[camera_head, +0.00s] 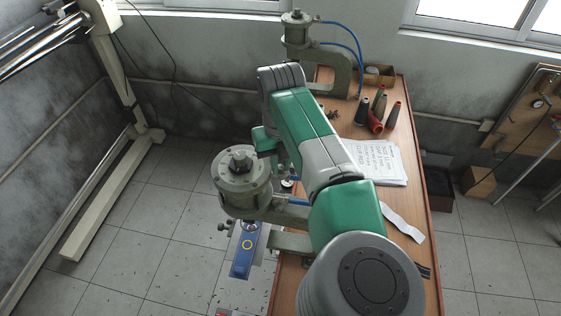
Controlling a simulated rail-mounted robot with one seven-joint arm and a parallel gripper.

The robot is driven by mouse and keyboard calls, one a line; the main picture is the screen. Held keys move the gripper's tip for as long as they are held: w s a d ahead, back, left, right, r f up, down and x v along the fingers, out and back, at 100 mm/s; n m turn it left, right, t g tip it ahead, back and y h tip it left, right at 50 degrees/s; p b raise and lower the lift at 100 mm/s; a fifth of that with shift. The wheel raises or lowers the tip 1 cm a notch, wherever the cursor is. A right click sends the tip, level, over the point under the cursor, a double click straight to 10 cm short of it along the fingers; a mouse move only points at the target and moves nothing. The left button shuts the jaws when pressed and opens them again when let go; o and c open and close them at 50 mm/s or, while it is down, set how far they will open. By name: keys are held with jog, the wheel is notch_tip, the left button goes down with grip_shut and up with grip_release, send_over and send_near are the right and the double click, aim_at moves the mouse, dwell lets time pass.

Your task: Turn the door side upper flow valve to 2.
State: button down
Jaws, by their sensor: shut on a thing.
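Two grey-green pneumatic presses stand along the wooden table. The near press (241,185) is left of my arm, and the far press (297,32) is by the back wall. The far press has small fittings with blue hoses: an upper one (318,20) and a lower one (317,43). No dial marks are readable. My arm reaches forward and bends down behind the near press; my gripper is hidden there.
The wooden table (409,150) holds spools (378,112), paper sheets (376,163) and a white strip (402,222). A box (379,75) is at its far end. A blue plate (243,256) lies below the near press. Left floor tiles (140,235) are mostly clear beside a metal frame (108,190).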

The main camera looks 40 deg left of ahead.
aim_at(280, 167)
jog(key=n, duration=0.6)
jog(key=shift+b, duration=0.3)
jog(key=n, duration=1.1)
jog(key=shift+s, duration=0.1)
jog(key=n, duration=0.5)
jog(key=shift+r+n+b, duration=0.1)
jog(key=shift+n+b, duration=0.2)
jog(key=c, duration=1.4)
grip_release()
notch_tip(280, 167, up, 8)
jog(key=shift+f+b, duration=0.15)
jog(key=shift+b, duration=0.55)
